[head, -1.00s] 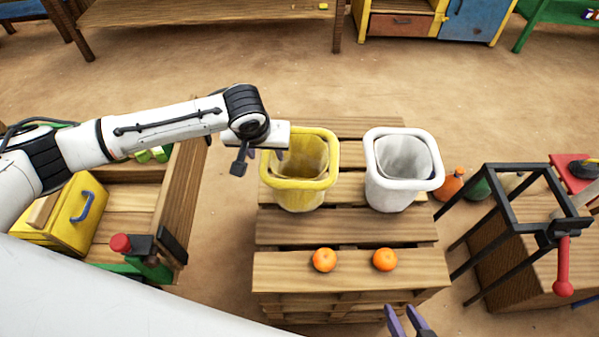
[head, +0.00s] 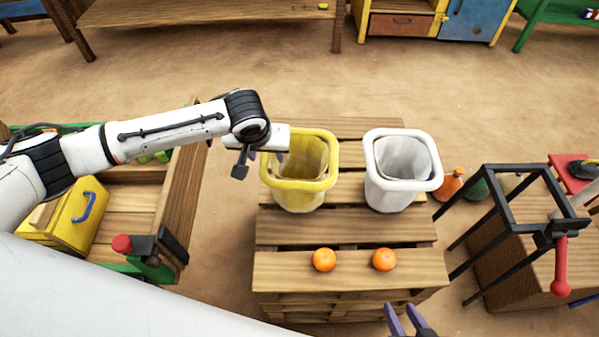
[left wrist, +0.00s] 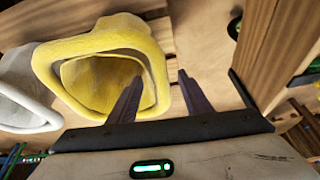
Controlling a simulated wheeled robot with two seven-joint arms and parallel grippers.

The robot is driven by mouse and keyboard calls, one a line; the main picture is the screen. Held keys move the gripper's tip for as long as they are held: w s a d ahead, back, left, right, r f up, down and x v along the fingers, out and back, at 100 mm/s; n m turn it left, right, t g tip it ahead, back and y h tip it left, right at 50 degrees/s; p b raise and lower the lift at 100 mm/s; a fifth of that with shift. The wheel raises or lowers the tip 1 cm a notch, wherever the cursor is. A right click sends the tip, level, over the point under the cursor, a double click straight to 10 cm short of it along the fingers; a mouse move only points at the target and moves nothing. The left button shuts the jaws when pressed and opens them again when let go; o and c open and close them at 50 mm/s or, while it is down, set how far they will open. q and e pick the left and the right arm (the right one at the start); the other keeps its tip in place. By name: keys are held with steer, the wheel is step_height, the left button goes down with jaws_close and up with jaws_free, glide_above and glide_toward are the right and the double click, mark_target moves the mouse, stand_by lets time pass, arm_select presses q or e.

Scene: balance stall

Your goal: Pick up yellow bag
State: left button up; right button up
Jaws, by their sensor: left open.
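The yellow bag (head: 300,192) stands upright and open-topped on the wooden pallet, left of a white bag (head: 398,190). My left gripper (head: 266,156) is at the left rim of the yellow bag, partly hidden by my wrist in the head view. In the left wrist view, its fingers (left wrist: 160,80) are apart. One finger overlaps the opening of the yellow bag (left wrist: 85,48), and the other is outside the rim. The rim lies between them in the picture; I cannot tell whether they touch it. My right gripper (head: 402,312) is apart and empty at the bottom edge.
Two oranges (head: 324,260) (head: 384,260) lie on the front of the pallet (head: 345,228). A wooden bench with a yellow box (head: 70,215) stands at left. A black metal frame (head: 525,205) stands at right. Open floor lies behind the pallet.

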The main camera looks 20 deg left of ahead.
arm_select(q)
jaws_close()
